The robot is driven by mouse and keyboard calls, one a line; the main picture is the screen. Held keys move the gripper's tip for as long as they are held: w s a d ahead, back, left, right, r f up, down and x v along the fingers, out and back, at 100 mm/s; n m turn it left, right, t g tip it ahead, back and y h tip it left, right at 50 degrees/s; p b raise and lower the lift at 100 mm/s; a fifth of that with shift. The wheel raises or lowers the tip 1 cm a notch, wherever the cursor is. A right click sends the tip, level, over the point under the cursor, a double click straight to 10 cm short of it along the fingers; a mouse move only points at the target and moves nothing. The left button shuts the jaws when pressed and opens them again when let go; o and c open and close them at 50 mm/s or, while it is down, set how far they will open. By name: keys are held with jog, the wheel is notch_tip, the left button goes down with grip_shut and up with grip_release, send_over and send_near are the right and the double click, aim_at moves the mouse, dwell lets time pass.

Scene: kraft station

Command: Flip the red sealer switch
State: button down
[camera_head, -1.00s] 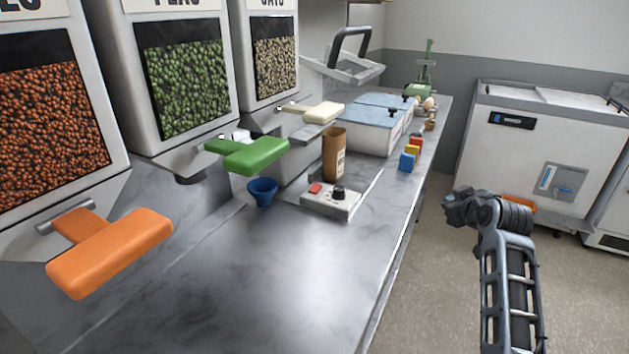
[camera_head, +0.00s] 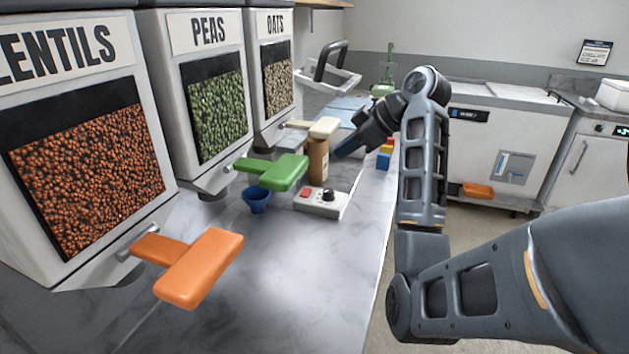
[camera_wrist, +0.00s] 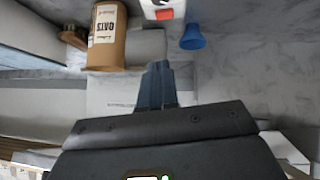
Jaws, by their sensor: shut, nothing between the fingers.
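The red switch (camera_head: 305,192) sits at the left of a white sealer control box (camera_head: 335,210), next to a black knob (camera_head: 328,195). In the wrist view the red switch (camera_wrist: 165,14) is at the top edge, and most of the box is cut off. My gripper (camera_head: 343,151) is shut and empty. It is over the counter, beyond the box and beside the brown paper bag (camera_head: 318,163), apart from the switch. In the wrist view the closed fingertips (camera_wrist: 157,68) are below the switch, and the bag (camera_wrist: 106,52) reads OATS.
A blue funnel-like cup (camera_head: 257,200) stands left of the box. The green (camera_head: 280,171), cream (camera_head: 324,127) and orange (camera_head: 200,267) dispenser handles jut over the counter (camera_head: 300,290). Coloured blocks (camera_head: 384,157) lie near its right edge. The front counter is clear.

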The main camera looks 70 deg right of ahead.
jog(key=p, duration=0.1)
send_near(307, 188)
jog(key=w, duration=0.3)
jog(key=shift+w+a+r, duration=0.15)
jog(key=shift+w+r, duration=0.1)
jog(key=shift+r, duration=0.1)
jog(key=f, duration=0.3)
jog(key=shift+w+d+f+p, duration=0.15)
jog(key=shift+w+d+p, duration=0.1)
jog(key=shift+w+p, duration=0.05)
jog(key=shift+d+f, duration=0.1)
jog(key=shift+f, duration=0.55)
